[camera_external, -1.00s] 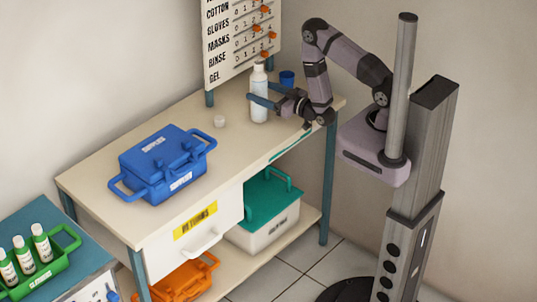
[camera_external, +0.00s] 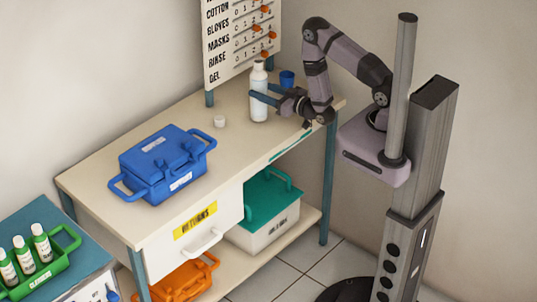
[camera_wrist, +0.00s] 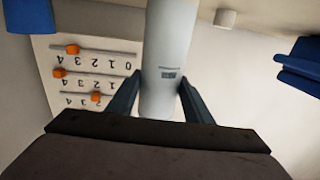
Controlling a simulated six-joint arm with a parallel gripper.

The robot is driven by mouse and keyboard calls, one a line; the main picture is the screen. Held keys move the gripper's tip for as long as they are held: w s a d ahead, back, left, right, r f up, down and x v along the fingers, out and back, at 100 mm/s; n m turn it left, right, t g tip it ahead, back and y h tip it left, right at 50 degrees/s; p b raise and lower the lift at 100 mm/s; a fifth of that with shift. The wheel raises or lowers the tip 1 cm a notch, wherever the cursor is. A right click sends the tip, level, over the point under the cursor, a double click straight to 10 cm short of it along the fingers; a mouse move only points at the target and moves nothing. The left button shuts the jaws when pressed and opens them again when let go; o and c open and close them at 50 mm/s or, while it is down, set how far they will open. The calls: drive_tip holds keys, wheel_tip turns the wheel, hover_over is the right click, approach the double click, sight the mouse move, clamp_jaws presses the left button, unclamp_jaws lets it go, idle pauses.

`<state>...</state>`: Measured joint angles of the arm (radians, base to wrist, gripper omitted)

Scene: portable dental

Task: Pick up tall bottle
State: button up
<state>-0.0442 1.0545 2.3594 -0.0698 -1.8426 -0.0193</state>
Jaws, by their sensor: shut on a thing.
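The tall bottle (camera_external: 259,95) is white with a narrower white top and stands upright on the table toward its back right. My gripper (camera_external: 262,99) reaches it from the right and is shut around its body. In the wrist view the bottle (camera_wrist: 168,60) lies between the two blue-grey fingers of my gripper (camera_wrist: 162,98), one on each side. The bottle's base appears to be at the tabletop; I cannot tell whether it is clear of it.
A blue cup (camera_external: 287,79) stands behind my gripper. A small white cap-like piece (camera_external: 219,121) lies left of the bottle. A closed blue case (camera_external: 150,176) is on the table's left part. A slider board (camera_external: 232,70) rises behind the bottle. The front middle tabletop is clear.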

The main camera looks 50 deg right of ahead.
sight(262, 67)
drive_tip(key=shift+r+b, duration=0.35)
drive_tip(key=shift+r, duration=4.4)
